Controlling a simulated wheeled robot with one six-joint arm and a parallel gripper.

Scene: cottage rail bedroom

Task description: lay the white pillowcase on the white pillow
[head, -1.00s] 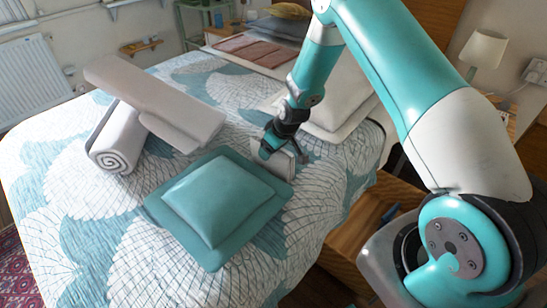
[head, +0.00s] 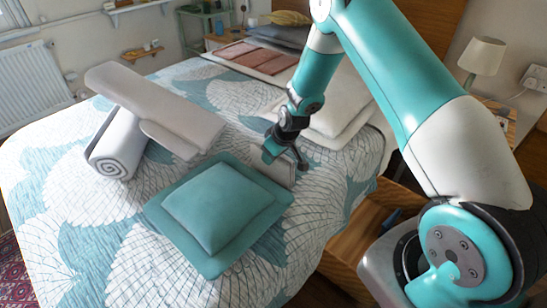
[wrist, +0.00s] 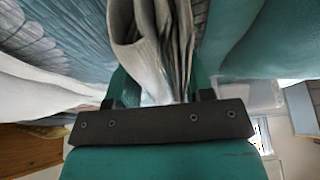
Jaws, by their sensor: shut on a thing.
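The white pillowcase (head: 283,173) is a folded off-white cloth, hanging on edge between the teal cushion and the white pillow. My gripper (head: 284,156) is shut on it. In the wrist view, several folds of the pillowcase (wrist: 158,45) stand between the fingers of my gripper (wrist: 160,88). The white pillow (head: 341,105) lies flat at the right side of the bed near the headboard, behind and right of my gripper. My arm hides part of it. Whether the pillowcase's lower edge touches the bed cannot be told.
A teal cushion (head: 217,205) lies on a teal flat piece just in front of my gripper. A rolled towel (head: 117,145) with a long beige piece (head: 160,105) across it lies left. Folded pink cloth (head: 262,58) is at the back. A lamp (head: 482,56) stands right.

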